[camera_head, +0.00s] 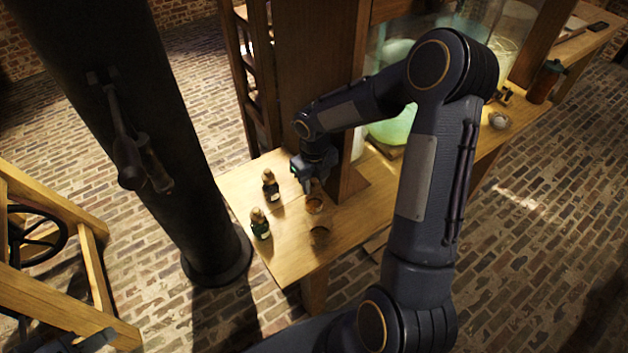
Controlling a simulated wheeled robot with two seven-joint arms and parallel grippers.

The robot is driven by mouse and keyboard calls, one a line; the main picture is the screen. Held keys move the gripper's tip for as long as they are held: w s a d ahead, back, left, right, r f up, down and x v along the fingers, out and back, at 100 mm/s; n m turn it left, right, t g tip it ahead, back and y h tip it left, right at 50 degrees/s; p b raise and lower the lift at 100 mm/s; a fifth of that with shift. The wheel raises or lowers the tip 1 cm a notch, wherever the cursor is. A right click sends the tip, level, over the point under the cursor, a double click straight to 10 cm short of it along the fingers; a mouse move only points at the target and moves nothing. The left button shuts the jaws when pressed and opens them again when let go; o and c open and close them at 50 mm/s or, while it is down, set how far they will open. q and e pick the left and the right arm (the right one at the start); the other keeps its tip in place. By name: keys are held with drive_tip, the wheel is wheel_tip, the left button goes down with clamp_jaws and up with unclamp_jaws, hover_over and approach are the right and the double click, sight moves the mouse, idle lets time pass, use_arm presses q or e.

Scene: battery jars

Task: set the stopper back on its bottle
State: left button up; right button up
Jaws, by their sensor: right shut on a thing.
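Two small dark bottles with pale labels stand upright on the wooden table, each with a gold-brown stopper on top: a rear bottle (270,187) and a front bottle (260,225). My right gripper (308,184) reaches down over the table just right of the rear bottle. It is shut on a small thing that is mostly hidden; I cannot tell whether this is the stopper. A small amber round vessel (314,204) sits just below and right of the gripper. Part of my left gripper (85,341) shows dark at the bottom left corner, far from the table; its jaws are unclear.
A small brown round vessel (319,236) stands nearer the table's front edge. A wooden post (352,182) rises right beside my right gripper. Large glass jars (392,125) stand behind my arm. The tabletop (290,262) is bare at the front.

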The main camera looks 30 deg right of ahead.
sight(314, 180)
drive_tip(key=shift+r, duration=0.15)
drive_tip(key=shift+r+p, duration=0.6)
drive_tip(key=shift+p, duration=0.2)
idle(1.1)
drive_tip(key=shift+r+p, duration=0.15)
drive_tip(key=shift+p, duration=0.2)
drive_tip(key=shift+r+p, duration=0.7)
idle(0.5)
idle(0.3)
